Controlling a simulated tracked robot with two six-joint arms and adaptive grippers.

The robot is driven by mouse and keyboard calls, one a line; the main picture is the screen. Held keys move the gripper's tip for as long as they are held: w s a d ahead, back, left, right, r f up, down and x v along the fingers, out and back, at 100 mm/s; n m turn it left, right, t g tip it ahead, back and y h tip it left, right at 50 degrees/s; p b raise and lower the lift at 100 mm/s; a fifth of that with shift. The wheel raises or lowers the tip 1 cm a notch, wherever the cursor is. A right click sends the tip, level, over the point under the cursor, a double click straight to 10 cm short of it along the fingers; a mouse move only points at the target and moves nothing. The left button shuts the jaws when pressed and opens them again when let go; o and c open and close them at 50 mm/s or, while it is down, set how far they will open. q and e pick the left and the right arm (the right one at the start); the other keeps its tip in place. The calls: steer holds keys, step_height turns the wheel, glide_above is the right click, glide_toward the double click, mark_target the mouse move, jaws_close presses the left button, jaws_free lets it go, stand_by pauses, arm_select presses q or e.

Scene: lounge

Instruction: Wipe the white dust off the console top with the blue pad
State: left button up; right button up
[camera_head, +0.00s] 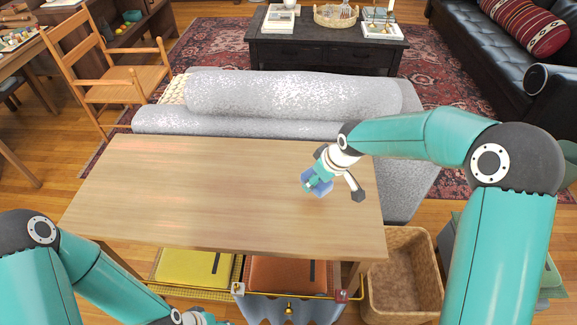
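The console top (190,190) is a light wood slab in front of me. I can make out no distinct white dust on its visible part; the area under the pad and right gripper is hidden. The blue pad (325,188) is on or just above the right part of the top. My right gripper (312,182) reaches in from the right and is shut on the blue pad, pointing down at the wood. My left gripper (205,320) is low at the bottom edge, in front of the console and mostly cut off, so its fingers are not clear.
A grey sofa (290,95) stands behind the console, and a wooden chair (115,75) at the back left. Under the console are a yellow box (190,268) and an orange-brown one (285,274). A wicker basket (402,275) stands at its right. The top is otherwise clear.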

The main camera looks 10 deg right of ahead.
steer(key=shift+r+p, duration=0.65)
steer(key=shift+r, duration=0.7)
steer(key=shift+s, duration=0.15)
